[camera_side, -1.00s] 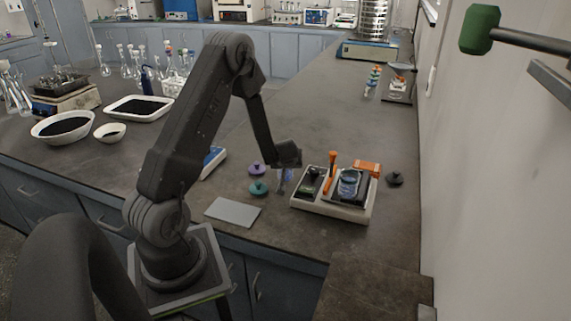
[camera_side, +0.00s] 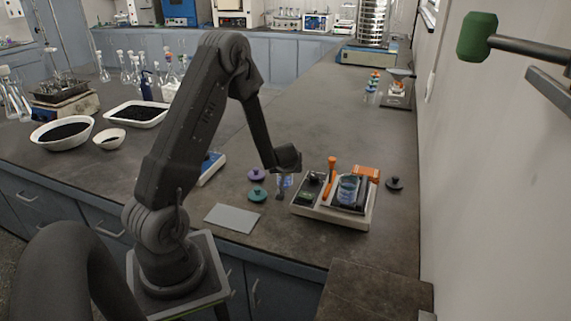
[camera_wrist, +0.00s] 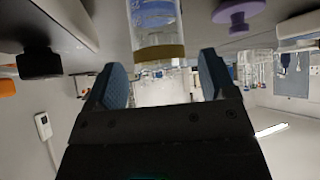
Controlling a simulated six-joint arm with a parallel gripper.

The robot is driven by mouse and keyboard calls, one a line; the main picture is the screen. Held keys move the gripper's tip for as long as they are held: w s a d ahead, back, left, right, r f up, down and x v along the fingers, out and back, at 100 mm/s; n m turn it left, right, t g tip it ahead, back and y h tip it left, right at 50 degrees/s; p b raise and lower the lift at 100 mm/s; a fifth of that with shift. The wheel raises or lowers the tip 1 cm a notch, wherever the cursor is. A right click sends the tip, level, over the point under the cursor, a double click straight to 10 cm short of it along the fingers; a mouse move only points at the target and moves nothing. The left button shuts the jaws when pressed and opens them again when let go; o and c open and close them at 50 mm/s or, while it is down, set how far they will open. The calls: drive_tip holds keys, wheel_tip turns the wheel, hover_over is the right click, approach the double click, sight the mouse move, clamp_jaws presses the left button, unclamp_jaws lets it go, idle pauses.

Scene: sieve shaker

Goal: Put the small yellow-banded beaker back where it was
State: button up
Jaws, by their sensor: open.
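The small yellow-banded beaker (camera_wrist: 154,22) is clear glass with bluish markings and an olive-yellow band; it shows at the top of the wrist view. It also shows in the side view (camera_side: 287,180), on the bench left of the pale tray, partly hidden by my gripper (camera_side: 283,184). In the wrist view my gripper (camera_wrist: 164,78) is open, with one finger on each side of the line to the beaker. I see gaps between glass and fingers. The band lies just past the fingertips.
A purple lid (camera_side: 257,174) and a teal lid (camera_side: 257,195) lie left of the beaker. A grey plate (camera_side: 232,218) lies in front. A black knobbed lid (camera_side: 394,183) is right of the tray.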

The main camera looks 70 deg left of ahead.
drive_tip(key=d+r+m+t+h, duration=0.65)
drive_tip(key=d+r, duration=1.25)
drive_tip(key=d, duration=0.5)
drive_tip(key=s+d+r+m+g+h, duration=0.25)
drive_tip(key=s+d+r+m, duration=0.2)
drive_tip(key=d, duration=0.25)
drive_tip(key=s+d+m+g, duration=0.1)
drive_tip(key=s+d+m, duration=0.1)
drive_tip(key=s, duration=1)
drive_tip(key=shift+s+r+m+g+y, duration=0.2)
drive_tip(key=shift+s+m+g+y, duration=0.1)
drive_tip(key=shift+s+y, duration=0.1)
